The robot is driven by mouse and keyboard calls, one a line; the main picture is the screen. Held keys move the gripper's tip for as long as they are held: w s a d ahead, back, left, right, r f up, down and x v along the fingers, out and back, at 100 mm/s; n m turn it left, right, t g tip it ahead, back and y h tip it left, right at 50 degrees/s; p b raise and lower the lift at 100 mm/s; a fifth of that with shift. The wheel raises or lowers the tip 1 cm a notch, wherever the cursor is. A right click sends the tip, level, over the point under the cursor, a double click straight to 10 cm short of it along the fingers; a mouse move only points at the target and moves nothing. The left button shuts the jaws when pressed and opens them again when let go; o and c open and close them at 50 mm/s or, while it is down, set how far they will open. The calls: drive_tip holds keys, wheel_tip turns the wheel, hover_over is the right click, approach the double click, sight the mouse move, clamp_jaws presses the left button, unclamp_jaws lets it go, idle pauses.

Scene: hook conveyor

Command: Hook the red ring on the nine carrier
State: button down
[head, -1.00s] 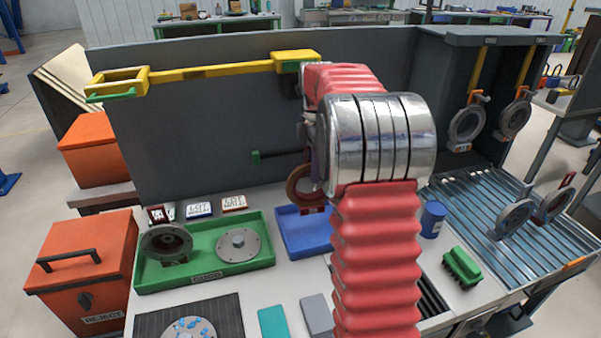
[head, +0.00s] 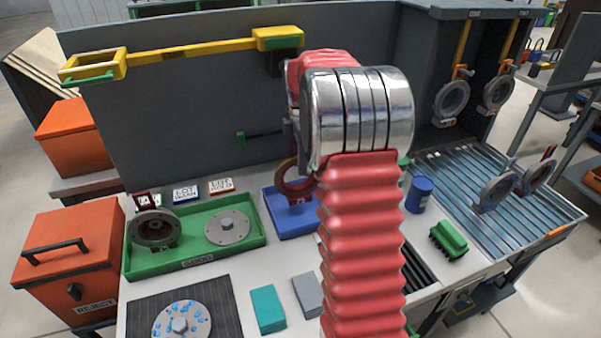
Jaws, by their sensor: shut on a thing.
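A reddish-brown ring (head: 285,185) shows beside the left side of my arm, over the blue tray (head: 273,208). My gripper (head: 292,150) is mostly hidden behind the silver joint and red sleeve of my arm. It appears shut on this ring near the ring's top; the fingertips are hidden. At the right, two carriers with yellow straps hang under the grey canopy, a nearer one (head: 463,42) and a farther one (head: 511,41). Each bears a grey ring. The carrier labels are too small to read, so I cannot tell which is nine.
A green tray (head: 255,262) holds a dark housing and a grey disc. An orange reject bin (head: 55,265) stands at left. A yellow bar (head: 190,52) crosses the grey back wall. A blue can (head: 419,195), a green brush (head: 449,240) and a roller bed (head: 520,205) lie right.

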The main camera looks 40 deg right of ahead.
hover_over(300, 186)
drive_tip(key=shift+f, duration=2.2)
drive_tip(key=shift+f, duration=0.15)
drive_tip(key=c, duration=1.5)
unclamp_jaws()
drive_tip(key=shift+f, duration=0.1)
wheel_tip(300, 186, up, 14)
drive_tip(key=shift+d+f, duration=0.15)
drive_tip(key=shift+f, duration=0.1)
drive_tip(key=shift+r, duration=0.15)
